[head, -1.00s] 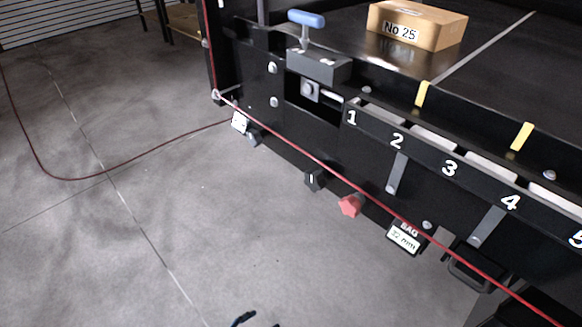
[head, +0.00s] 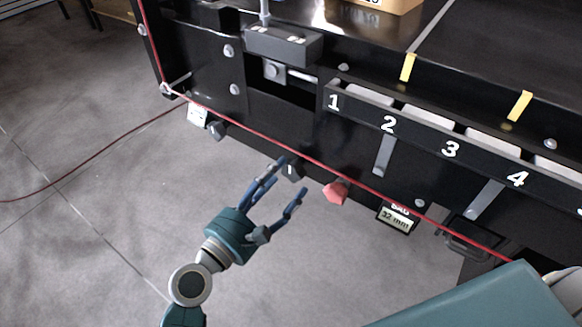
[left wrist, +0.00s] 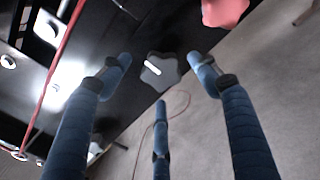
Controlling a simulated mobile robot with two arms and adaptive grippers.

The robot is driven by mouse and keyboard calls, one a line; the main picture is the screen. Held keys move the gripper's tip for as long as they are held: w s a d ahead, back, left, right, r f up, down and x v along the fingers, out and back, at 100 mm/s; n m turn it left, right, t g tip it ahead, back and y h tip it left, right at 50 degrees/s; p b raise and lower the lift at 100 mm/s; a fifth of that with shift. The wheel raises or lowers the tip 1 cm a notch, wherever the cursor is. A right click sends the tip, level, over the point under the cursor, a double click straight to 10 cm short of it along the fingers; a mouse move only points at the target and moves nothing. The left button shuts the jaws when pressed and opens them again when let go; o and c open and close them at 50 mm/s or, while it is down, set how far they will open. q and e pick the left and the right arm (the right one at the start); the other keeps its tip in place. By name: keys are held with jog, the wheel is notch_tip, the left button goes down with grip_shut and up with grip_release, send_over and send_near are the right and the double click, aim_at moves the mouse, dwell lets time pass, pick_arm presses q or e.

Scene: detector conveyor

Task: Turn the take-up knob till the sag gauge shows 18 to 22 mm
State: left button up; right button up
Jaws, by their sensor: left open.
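A black lobed knob (head: 292,170) with a white pointer line sits low on the conveyor's front side. It also shows in the left wrist view (left wrist: 160,70). The sag gauge (head: 397,218) hangs to the right and reads 32 mm. A red knob (head: 336,192) sits between them; it also shows at the top of the left wrist view (left wrist: 222,9). My left gripper (head: 291,179) is open, with its fingers pointing at the black knob. In the left wrist view the knob shows between the spread fingertips, with no clear contact. My right gripper is out of view.
A red cord (head: 250,133) runs along the conveyor side, just above the knobs. Another dark knob (head: 216,130) and a white tag (head: 197,115) are to the left. Numbered slots (head: 450,150) lie above right.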

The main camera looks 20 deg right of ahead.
aim_at(290, 173)
pick_arm(q)
jog(key=shift+x, duration=2.15)
jog(key=c, duration=1.1)
